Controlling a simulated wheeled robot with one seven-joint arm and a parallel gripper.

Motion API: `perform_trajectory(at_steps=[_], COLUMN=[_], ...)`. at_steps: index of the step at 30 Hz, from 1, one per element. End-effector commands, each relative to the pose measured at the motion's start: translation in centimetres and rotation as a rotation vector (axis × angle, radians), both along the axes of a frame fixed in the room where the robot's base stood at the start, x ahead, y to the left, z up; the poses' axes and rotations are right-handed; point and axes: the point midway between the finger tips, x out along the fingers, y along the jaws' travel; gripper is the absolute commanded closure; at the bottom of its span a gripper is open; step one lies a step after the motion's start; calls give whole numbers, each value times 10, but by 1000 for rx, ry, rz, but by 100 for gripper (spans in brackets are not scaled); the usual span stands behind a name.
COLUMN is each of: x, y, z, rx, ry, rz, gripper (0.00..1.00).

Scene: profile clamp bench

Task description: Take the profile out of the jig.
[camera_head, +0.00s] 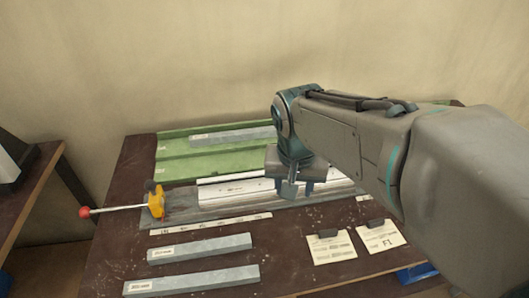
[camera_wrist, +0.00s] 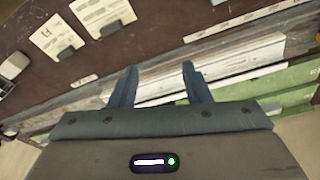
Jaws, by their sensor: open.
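The pale profile (camera_head: 235,190) lies lengthwise in the grey jig (camera_head: 205,211), and it also shows in the wrist view (camera_wrist: 245,58). A yellow clamp (camera_head: 155,203) sits at the jig's left end, with its red-knobbed lever (camera_head: 110,209) reaching out low to the left. My gripper (camera_head: 297,190) points down over the right part of the profile. Its fingers are apart with nothing between them, also in the wrist view (camera_wrist: 159,68). I cannot tell the exact height of the fingertips above the profile. My gripper and arm hide the jig's right end in the head view.
A green tray (camera_head: 175,165) behind the jig holds a grey bar (camera_head: 232,136). Two labelled grey bars (camera_head: 200,248) (camera_head: 192,280) lie in front. Two clipped cards (camera_head: 331,247) (camera_head: 380,236) lie at front right. A wall stands behind the bench.

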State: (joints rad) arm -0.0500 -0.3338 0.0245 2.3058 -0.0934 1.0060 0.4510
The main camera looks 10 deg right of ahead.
Motion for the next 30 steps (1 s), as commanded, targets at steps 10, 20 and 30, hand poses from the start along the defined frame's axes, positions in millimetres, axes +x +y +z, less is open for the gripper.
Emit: perform_trajectory(at_steps=[10, 20, 30], x=[97, 164, 176], y=[24, 51, 47], z=[13, 10, -13], rx=[-86, -159, -175], ry=[12, -100, -139], rz=[-619, -1113, -1234], gripper=[56, 56, 56])
